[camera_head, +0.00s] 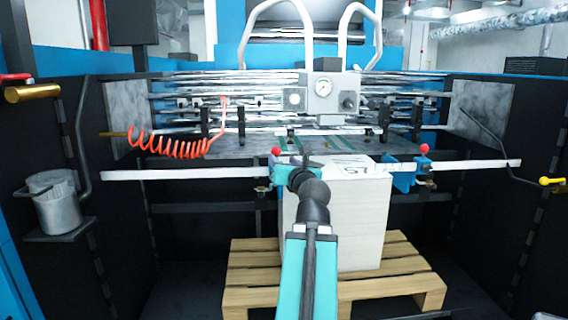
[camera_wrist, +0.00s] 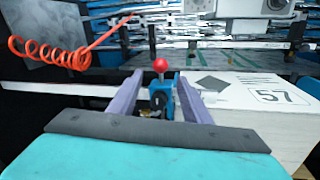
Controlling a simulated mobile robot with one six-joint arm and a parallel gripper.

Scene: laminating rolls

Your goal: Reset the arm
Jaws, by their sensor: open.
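My gripper (camera_wrist: 160,98) is open in the wrist view, its two grey-purple fingers apart. Between and beyond the fingers stands a blue clamp with a red ball knob (camera_wrist: 160,65); I cannot tell whether the fingers touch it. In the head view my arm reaches forward from the bottom centre, and the gripper (camera_head: 301,163) is at the left top edge of a white stack (camera_head: 335,225). The red knob (camera_head: 276,152) shows just left of the gripper there. The fingertips are small and partly hidden by my wrist in that view.
The stack, marked 57, stands on a wooden pallet (camera_head: 250,272). A white bar (camera_head: 185,174) crosses in front of the machine, with another blue clamp (camera_head: 403,177) to the right. A coiled orange hose (camera_head: 165,143) hangs at left. A metal can (camera_head: 60,205) sits far left.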

